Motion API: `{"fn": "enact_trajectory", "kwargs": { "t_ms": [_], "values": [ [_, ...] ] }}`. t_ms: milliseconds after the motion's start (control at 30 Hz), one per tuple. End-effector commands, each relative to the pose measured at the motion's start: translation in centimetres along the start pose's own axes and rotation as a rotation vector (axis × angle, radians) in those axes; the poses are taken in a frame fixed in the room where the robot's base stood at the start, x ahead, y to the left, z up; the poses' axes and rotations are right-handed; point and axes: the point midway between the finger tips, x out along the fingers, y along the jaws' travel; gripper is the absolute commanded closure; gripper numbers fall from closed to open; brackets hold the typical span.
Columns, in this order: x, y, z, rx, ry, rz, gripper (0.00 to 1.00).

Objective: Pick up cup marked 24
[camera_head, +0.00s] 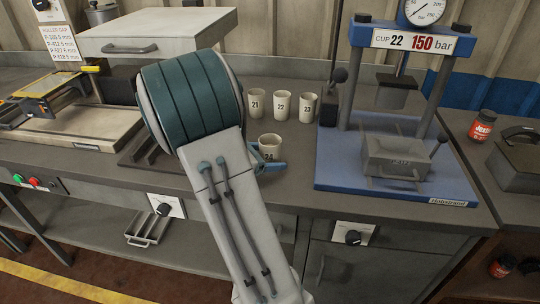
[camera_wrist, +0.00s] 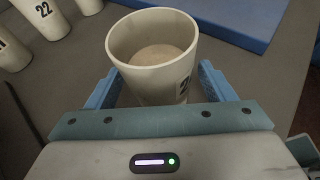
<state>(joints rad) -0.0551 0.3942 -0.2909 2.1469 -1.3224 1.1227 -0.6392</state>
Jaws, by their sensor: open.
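The cup marked 24 (camera_head: 269,146) is a cream cup standing upright on the grey bench, in front of the other cups. My arm hides its lower part in the head view. In the wrist view the cup (camera_wrist: 152,55) fills the middle, holding a pale beige content, with part of its dark number showing on the right side. My gripper (camera_wrist: 160,88) is open, its two blue fingers on either side of the cup. I cannot tell whether the fingers touch it. In the head view one blue finger of my gripper (camera_head: 268,165) shows beside the cup.
Cups marked 21 (camera_head: 255,103), 22 (camera_head: 281,104) and 23 (camera_head: 306,107) stand in a row behind. A blue press (camera_head: 330,170) with a grey mould is to the right. A metal tray machine (camera_head: 85,128) is to the left. The bench's front edge is close.

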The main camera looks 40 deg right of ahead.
Motion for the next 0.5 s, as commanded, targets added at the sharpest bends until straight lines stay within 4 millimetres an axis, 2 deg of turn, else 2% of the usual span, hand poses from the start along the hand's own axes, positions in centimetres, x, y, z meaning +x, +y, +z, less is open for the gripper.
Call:
{"fn": "enact_trajectory", "kwargs": {
  "t_ms": [100,267,300,500],
  "values": [
    [-0.03,-0.01,0.00,0.000,0.000,0.000,0.27],
    [-0.05,-0.01,-0.01,0.000,0.000,0.000,0.72],
    [-0.05,-0.01,0.00,0.000,0.000,0.000,0.77],
    [-0.06,0.00,0.02,0.001,0.000,0.000,0.77]
  ]
}}
